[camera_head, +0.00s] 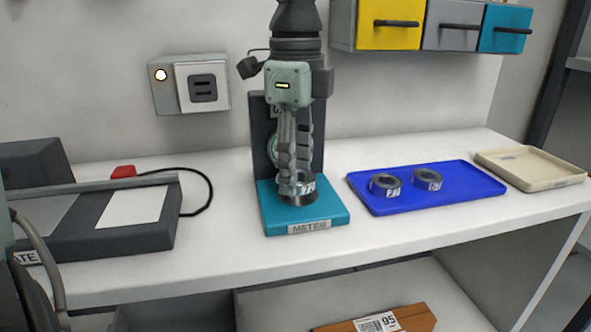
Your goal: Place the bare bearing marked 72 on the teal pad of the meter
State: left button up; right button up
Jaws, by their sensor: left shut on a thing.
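The meter has a teal pad (332,218) with a METER label on its front edge and a dark upright plate with a dial behind. My left gripper (298,188) points straight down over the pad, its fingers shut on a ring-shaped bearing (309,187). My right gripper is not in view.
A blue mat (465,188) at right holds two more bearings (385,185) (428,180). A beige tray (540,165) lies beyond it. A dark flat device (100,235) with a white plate is at left. A wall box (190,84) and coloured drawers (390,25) are behind. The front counter strip is clear.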

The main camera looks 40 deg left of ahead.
pick_arm(q)
jog(key=shift+f, duration=0.55)
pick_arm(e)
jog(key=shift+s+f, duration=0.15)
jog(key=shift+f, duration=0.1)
pick_arm(q)
jog(key=shift+f, duration=0.1)
jog(key=o, duration=1.2)
jog(key=shift+o, duration=0.2)
jog(key=shift+r, duration=0.25)
notch_tip(320, 180, up, 12)
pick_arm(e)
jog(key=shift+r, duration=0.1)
pick_arm(q)
jog(key=shift+f, duration=0.15)
